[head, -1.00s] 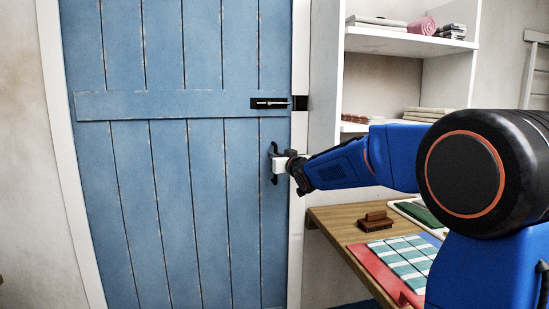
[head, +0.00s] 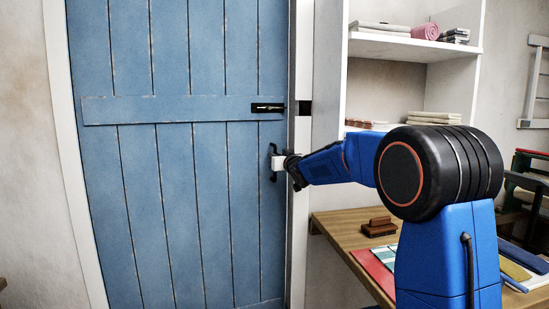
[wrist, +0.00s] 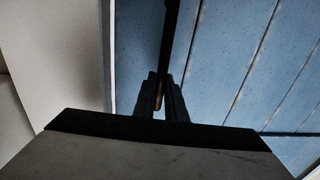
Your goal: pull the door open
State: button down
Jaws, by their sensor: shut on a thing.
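The blue plank door (head: 180,190) fills the left half of the head view and stands slightly ajar, with a narrow gap at its right edge. Its black pull handle (head: 273,150) is near that edge. My gripper (head: 279,163) is shut on the handle. In the wrist view the fingers of my gripper (wrist: 161,98) close around the dark handle bar (wrist: 170,40), with the blue door (wrist: 240,60) behind. A black bolt (head: 268,107) sits on the door's cross board above the handle. The fingertips are partly hidden in the head view.
A white frame (head: 300,210) borders the door, with a black bolt keeper (head: 305,108) on it. To the right are a wooden table (head: 335,225) with a brown brush (head: 379,227) and folded cloths, and white shelves (head: 410,45). The wall left of the door is bare.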

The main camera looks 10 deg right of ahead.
jog(key=c, duration=1.8)
grip_release()
jog(key=shift+a, duration=0.3)
jog(key=shift+d, duration=0.15)
jog(key=s+d, duration=0.1)
jog(key=s, duration=0.4)
jog(key=s+d, duration=0.1)
jog(key=s, duration=0.5)
jog(key=s+d, duration=0.1)
jog(key=s, duration=0.5)
jog(key=shift+s+d, duration=0.1)
